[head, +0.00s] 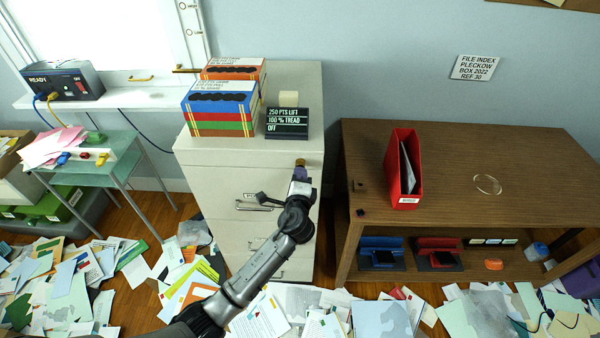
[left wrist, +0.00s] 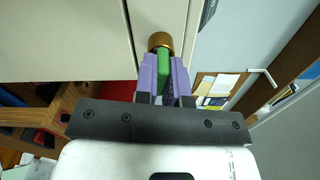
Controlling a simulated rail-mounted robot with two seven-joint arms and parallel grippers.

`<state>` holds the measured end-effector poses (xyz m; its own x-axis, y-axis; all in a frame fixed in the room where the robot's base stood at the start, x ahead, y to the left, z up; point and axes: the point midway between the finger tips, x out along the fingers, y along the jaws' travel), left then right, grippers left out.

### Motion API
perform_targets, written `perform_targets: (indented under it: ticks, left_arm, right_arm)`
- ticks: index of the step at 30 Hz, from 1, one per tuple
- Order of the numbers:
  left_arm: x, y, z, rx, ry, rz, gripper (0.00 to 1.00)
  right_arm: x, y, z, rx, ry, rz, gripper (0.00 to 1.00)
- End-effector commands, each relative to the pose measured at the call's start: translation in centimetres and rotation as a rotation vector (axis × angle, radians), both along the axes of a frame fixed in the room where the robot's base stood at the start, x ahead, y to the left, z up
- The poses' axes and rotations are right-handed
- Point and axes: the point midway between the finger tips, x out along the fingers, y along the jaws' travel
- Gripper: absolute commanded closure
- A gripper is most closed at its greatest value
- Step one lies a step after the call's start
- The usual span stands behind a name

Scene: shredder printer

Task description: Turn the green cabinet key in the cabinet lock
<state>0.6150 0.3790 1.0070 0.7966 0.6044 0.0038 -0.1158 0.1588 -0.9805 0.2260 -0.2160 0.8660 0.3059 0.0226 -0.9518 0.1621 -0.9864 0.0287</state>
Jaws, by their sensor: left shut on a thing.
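The pale filing cabinet (head: 225,160) stands in the middle of the head view. Its round brass lock (head: 300,163) is at the upper right of the front, and it also shows in the left wrist view (left wrist: 160,40). The green key (left wrist: 163,66) is at the lock, its front end meeting the brass; how deep it sits is hidden. My left gripper (head: 301,176) is at the lock, its purple fingers (left wrist: 164,76) shut on the green key. In the head view the key is hidden by my gripper. My right gripper is not in view.
A wooden table (head: 450,150) with a red file holder (head: 406,170) stands close on the right. Boxes (head: 220,108) and a dark sign (head: 287,122) sit on the cabinet. Papers (head: 75,290) cover much of the floor. A glass side table (head: 110,165) is at left.

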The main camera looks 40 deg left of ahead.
Motion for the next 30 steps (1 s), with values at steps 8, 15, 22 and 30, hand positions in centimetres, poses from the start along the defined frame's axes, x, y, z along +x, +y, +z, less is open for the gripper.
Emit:
perform_targets:
  ticks: [8, 15, 22, 30]
  left_arm:
    - [0.01, -0.05, -0.01, -0.063, -0.048, -0.001, 0.87]
    - [0.01, -0.04, -0.01, -0.061, -0.046, -0.001, 0.64]
    - [0.01, -0.04, -0.02, -0.061, -0.046, -0.001, 0.57]
    - [0.01, -0.03, -0.01, -0.061, -0.046, 0.000, 0.43]
  right_arm:
    - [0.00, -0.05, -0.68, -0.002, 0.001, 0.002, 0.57]
    - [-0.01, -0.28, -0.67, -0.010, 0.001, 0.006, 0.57]
    - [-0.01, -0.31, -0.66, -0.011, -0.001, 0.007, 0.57]
    - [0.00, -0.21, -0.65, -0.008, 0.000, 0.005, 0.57]
